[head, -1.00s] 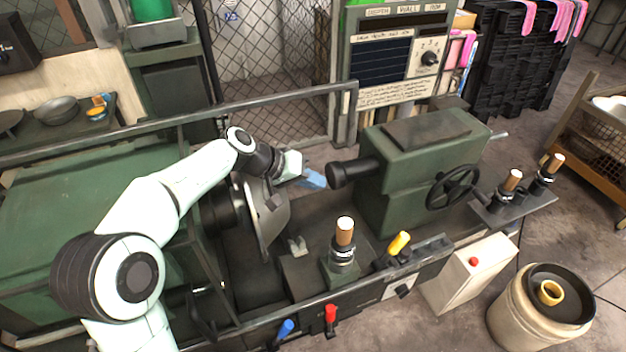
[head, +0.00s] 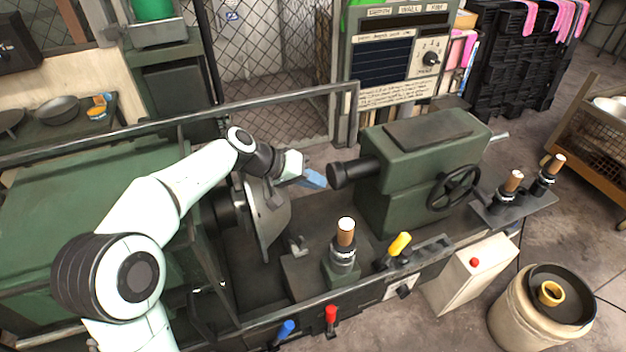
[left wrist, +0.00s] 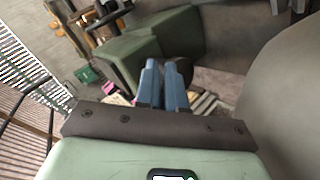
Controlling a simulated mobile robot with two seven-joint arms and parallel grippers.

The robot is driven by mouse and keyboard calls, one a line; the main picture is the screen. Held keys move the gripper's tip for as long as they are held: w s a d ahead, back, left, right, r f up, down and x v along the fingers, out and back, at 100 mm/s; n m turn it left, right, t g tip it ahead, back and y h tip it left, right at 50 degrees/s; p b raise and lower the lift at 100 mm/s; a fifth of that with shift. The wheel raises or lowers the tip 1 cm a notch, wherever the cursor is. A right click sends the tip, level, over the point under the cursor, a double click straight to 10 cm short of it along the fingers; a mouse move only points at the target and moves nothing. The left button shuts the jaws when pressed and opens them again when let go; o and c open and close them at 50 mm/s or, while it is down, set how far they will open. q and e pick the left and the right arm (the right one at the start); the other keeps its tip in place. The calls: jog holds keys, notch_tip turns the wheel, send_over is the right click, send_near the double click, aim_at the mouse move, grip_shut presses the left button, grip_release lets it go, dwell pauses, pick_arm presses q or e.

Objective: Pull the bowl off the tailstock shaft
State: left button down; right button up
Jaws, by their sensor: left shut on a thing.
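The grey metal bowl (head: 268,222) stands edge-on at the headstock side. The dark tailstock shaft (head: 350,173) points left from the green tailstock, with bare space between it and the bowl. My left gripper (head: 316,179) is beside the bowl's upper right edge, its blue fingers pointing toward the shaft's end. In the left wrist view the fingers (left wrist: 165,84) are nearly together; what they grip is hidden. A large smooth grey surface, apparently the bowl (left wrist: 287,85), fills the right side there. My right gripper is out of view.
The green tailstock (head: 425,170) with its handwheel (head: 454,186) stands to the right. A wooden-handled post (head: 344,245) and a yellow lever (head: 399,244) rise in front. A rail (head: 270,98) runs behind. A beige barrel (head: 525,315) stands at front right.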

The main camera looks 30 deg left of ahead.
pick_arm(q)
jog(key=shift+s+a+r, duration=0.1)
jog(key=shift+s+r, duration=0.15)
jog(key=shift+r, duration=0.05)
jog(key=shift+s+a+r, duration=0.1)
jog(key=shift+s+r, duration=0.1)
jog(key=shift+s, duration=0.1)
jog(key=shift+s+a+r+b, duration=0.1)
jog(key=shift+s+b, duration=0.2)
jog(key=shift+s+r, duration=0.15)
jog(key=shift+s, duration=0.1)
jog(key=shift+r, duration=0.1)
dwell(0.8)
jog(key=shift+r+p, duration=0.6)
jog(key=shift+r, duration=0.45)
